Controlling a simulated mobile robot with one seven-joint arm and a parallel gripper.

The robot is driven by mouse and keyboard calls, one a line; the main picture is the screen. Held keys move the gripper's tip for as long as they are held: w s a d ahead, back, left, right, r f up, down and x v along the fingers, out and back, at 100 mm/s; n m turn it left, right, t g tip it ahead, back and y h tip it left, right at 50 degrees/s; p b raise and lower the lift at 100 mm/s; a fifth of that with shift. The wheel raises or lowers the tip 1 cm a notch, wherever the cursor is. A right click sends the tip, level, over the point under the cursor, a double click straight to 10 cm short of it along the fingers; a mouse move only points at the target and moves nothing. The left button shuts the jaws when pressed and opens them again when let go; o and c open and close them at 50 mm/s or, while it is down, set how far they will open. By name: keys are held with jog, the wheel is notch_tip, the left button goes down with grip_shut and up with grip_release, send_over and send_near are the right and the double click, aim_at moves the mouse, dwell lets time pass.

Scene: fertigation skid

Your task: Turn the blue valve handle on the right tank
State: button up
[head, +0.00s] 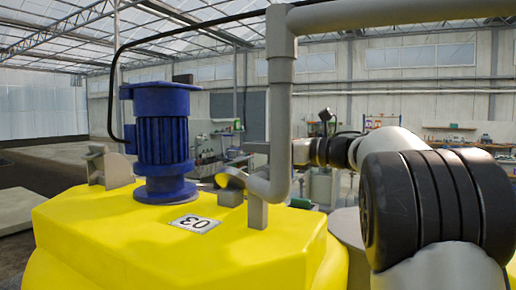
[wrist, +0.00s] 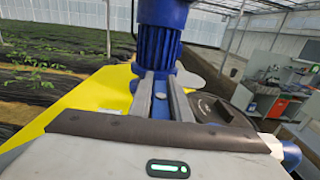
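My gripper (wrist: 161,76) shows in the wrist view with its two grey fingers apart and a gap between them. Blue shows in that gap, and I cannot tell whether it is the motor's base or another part. I see no contact. No blue valve handle is clear in the head view. There my arm (head: 430,200) reaches in from the right, and its far end is small and dark, so the fingers are not clear.
A yellow tank (head: 110,232) marked 03 carries a blue motor (head: 162,135), also in the wrist view (wrist: 163,45). A grey pipe (head: 281,110) rises beside it and runs overhead to the right. A dark round cap (wrist: 213,108) lies right of the fingers.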

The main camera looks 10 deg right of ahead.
jog(key=shift+s+n+g+y, duration=0.1)
jog(key=shift+n+g+y, duration=0.6)
jog(key=shift+g, duration=0.4)
grip_shut()
jog(key=shift+s+a+n+g+y+p, duration=0.2)
jog(key=shift+s+n+g+y, duration=0.15)
jog(key=shift+n+g, duration=0.5)
jog(key=shift+s+a+n+g+y+p, duration=0.15)
jog(key=shift+n+g+y, duration=0.3)
jog(key=shift+g, duration=0.6)
jog(key=o, duration=0.8)
grip_release()
jog(key=shift+d, duration=0.2)
jog(key=v, duration=1.7)
jog(key=shift+s+r, duration=0.15)
jog(key=shift+r, duration=0.05)
